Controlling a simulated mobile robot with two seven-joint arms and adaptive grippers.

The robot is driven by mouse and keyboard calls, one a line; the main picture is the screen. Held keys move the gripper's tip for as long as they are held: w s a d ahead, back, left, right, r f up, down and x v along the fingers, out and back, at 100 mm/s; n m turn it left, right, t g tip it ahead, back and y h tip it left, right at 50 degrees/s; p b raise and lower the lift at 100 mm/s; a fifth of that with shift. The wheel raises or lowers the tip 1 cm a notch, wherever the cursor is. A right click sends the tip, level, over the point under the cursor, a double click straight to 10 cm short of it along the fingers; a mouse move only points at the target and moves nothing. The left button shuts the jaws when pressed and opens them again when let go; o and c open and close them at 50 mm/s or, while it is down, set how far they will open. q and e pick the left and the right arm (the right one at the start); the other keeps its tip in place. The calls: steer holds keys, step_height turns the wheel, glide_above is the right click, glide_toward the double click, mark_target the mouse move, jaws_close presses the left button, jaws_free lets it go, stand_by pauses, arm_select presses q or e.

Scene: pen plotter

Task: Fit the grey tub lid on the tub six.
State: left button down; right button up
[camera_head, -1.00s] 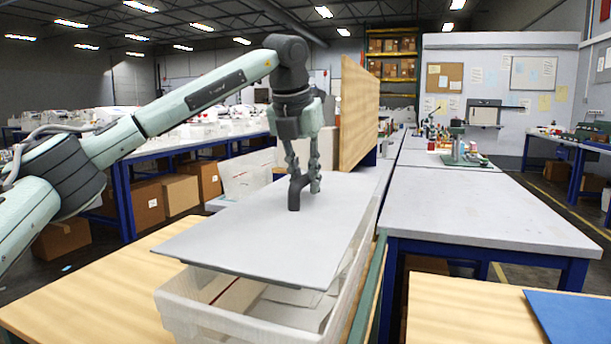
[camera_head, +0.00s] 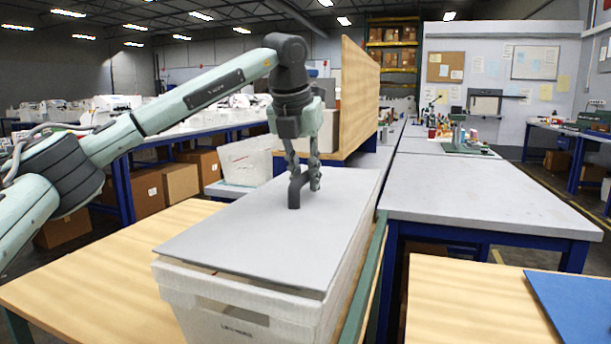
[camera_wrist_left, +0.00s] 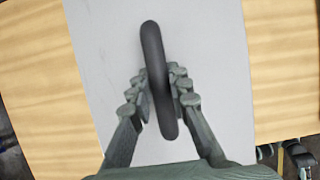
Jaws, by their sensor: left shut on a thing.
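The grey tub lid (camera_head: 250,240) is a flat panel with a dark upright handle. My left gripper (camera_head: 303,180) is shut on that handle, and the handle also shows between the fingers in the left wrist view (camera_wrist_left: 155,80). The lid lies over the top of a white tub (camera_head: 220,310), close to its rim. A narrow gap or shadow shows under the near edge, so I cannot tell if it is fully seated. The tub's near wall has a hand slot and a small label too blurred to read. The lid hides the inside.
The tub stands on a wooden-topped table (camera_head: 95,290) with clear room at left. A tall wooden panel (camera_head: 359,105) stands behind. Another white tub (camera_head: 247,160) is at back left. A grey bench (camera_head: 480,200) is at right, and a blue sheet (camera_head: 580,305) lies front right.

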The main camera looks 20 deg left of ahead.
arm_select(q)
steer(key=c, duration=1.3)
jaws_free()
steer(key=shift+c, duration=0.2)
steer(key=v, duration=1.2)
